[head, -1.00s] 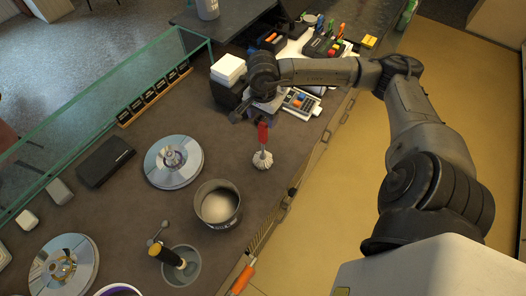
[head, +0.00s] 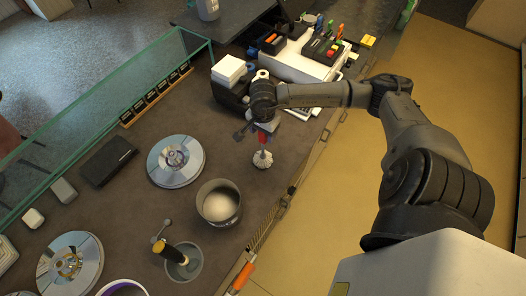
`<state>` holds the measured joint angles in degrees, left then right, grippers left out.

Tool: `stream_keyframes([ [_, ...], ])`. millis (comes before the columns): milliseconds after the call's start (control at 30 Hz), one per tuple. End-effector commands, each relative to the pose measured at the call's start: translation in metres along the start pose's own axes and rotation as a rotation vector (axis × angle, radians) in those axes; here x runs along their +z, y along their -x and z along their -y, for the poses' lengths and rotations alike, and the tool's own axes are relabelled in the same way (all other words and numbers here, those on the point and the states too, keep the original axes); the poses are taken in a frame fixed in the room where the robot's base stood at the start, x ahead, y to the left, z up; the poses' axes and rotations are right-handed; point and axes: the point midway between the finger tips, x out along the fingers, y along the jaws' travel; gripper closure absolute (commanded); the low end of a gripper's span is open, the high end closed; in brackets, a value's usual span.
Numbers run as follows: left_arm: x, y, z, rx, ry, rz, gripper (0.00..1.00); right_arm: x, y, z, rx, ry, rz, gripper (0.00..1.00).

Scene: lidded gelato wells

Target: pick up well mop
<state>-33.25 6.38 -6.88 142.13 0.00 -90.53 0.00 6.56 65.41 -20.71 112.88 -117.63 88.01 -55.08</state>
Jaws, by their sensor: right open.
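The well mop, with a red handle and a pale, stringy head (head: 262,160), stands on the brown counter (head: 130,205) right of the middle. My right gripper (head: 262,128) is over the mop's handle and hides its upper part. The jaws are open, and I cannot tell whether the handle lies between them. My left gripper is not in view.
A metal pot (head: 218,203) stands close to the mop at lower left. Round lids (head: 175,161) lie on the counter. A cup with a yellow-and-black-handled tool (head: 183,262) is at the front. A card terminal and boxes crowd the back.

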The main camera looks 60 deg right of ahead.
Motion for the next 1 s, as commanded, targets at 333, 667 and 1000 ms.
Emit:
stream_keyframes([
  [333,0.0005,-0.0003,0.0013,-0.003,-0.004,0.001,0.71,-0.0002,0.0005,0.0002,0.0,0.0,0.0,0.64],
  [667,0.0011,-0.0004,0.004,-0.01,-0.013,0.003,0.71,-0.0002,0.0007,0.0002,0.0,0.0,0.0,0.96],
  [1000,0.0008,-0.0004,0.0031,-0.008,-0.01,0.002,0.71,-0.0003,0.001,0.0004,-0.001,0.0,-0.001,1.0],
])
